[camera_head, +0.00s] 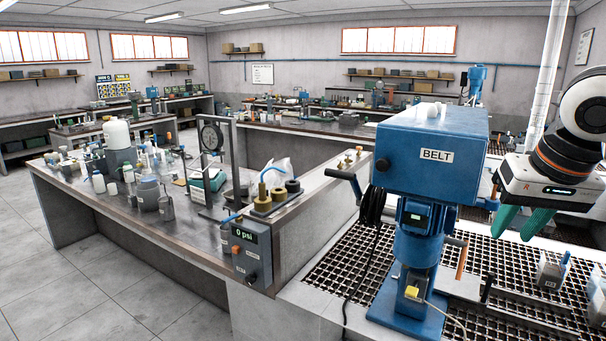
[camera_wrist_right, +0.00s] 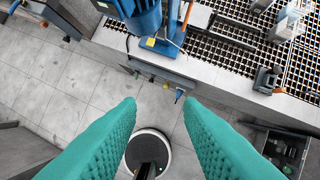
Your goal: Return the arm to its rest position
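My right gripper (camera_head: 526,224) is at the right side of the head view, beside the blue flotation machine marked BELT (camera_head: 436,150) and above the grated bench. Its green textured fingers also show in the right wrist view (camera_wrist_right: 160,105), spread wide apart with nothing between them. Below them in that view are the floor and my round base. The machine's blue lower part (camera_wrist_right: 140,18) is at the top of the wrist view. My left gripper is in neither view.
A black metal grating (camera_head: 345,262) covers the bench around the machine. A small grey container (camera_head: 550,272) stands on it at the right. A 0 psi gauge box (camera_head: 251,252) hangs at the corner of the long bench (camera_head: 110,205) with bottles. Tiled floor (camera_head: 90,285) is clear at left.

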